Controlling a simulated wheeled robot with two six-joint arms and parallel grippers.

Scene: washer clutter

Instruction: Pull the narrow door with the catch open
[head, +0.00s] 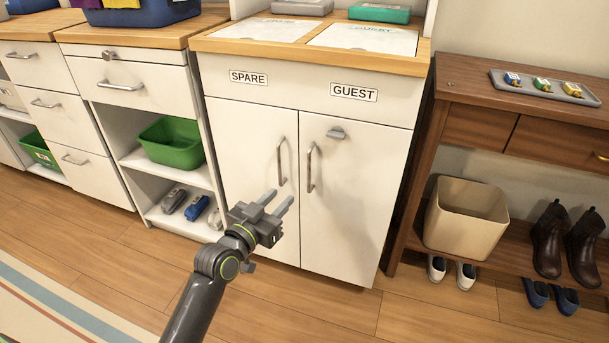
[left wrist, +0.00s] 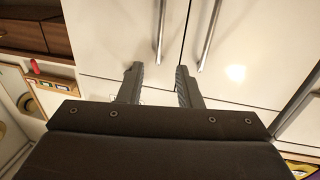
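A white cabinet has two doors below the labels SPARE and GUEST. The right door (head: 355,210) bears a small grey catch (head: 337,132) near its top and a vertical bar handle (head: 310,167) near its left edge. The left door (head: 245,150) has a matching handle (head: 281,161). Both doors are shut. My left gripper (head: 279,198) is open and empty, in front of the left door just below its handle in the picture. In the left wrist view, its two fingers (left wrist: 160,85) stand apart with nothing between them, and both handles show beyond. My right gripper is not in view.
A dark wooden bench (head: 490,105) stands right of the cabinet, with a beige bin (head: 466,215) and shoes on and below its shelf. A shelf unit with a green tub (head: 171,143) is at left. The wooden floor (head: 330,305) before the doors looks clear.

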